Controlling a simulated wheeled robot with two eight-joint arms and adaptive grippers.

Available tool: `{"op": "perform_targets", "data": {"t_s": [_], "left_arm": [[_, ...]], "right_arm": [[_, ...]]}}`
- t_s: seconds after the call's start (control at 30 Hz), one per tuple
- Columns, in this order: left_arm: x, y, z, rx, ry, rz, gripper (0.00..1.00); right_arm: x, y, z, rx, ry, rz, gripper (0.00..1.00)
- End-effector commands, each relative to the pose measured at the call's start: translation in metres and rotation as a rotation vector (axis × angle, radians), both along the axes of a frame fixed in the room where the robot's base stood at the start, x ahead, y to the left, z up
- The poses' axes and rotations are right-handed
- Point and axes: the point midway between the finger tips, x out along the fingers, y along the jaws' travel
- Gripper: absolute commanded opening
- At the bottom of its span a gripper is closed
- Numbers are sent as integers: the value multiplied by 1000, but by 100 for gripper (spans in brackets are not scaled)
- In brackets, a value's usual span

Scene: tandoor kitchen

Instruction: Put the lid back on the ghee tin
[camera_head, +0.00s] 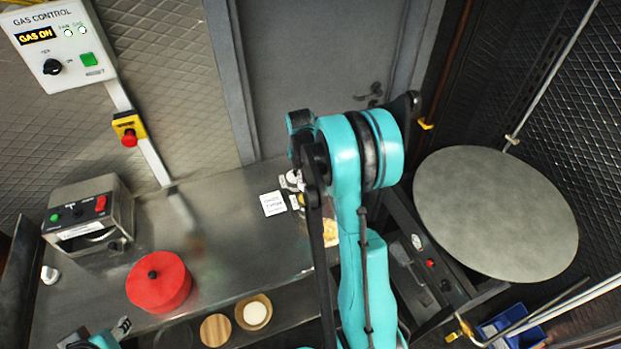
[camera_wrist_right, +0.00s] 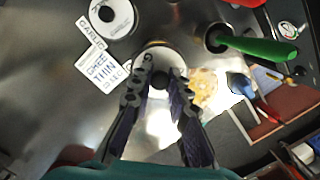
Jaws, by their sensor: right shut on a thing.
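My right gripper (camera_wrist_right: 165,82) is shut on the dark knob of a pale round lid (camera_wrist_right: 158,52) in the right wrist view. The lid's lower part shows pale between the fingers. The ghee tin cannot be told apart beneath it, so I cannot tell whether the lid touches the tin. A white card marked ghee (camera_wrist_right: 102,67) lies left of the fingers; a card also lies on the counter in the head view (camera_head: 273,203). There my right arm hides the right fingertips. Part of my left arm shows at the lower left edge; its gripper state is unclear.
A white round container with a dark centre (camera_wrist_right: 108,14) stands by a garlic card. A green handle (camera_wrist_right: 258,46) sticks out of a dark pot. A red round container (camera_head: 159,284), wooden disc (camera_head: 215,330) and control box (camera_head: 90,215) are on the steel counter (camera_head: 225,255), whose middle is clear.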

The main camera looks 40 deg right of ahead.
Motion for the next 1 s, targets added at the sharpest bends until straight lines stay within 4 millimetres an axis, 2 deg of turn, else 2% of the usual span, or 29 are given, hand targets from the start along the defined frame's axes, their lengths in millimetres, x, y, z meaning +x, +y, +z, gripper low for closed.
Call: {"op": "perform_targets", "data": {"t_s": [0.53, 1.0], "left_arm": [[0, 0, -36, 0, 0, 0, 40], [0, 0, -40, 0, 0, 0, 40]], "right_arm": [[0, 0, -53, 0, 0, -2, 0], [0, 0, -58, 0, 0, -3, 0]]}}
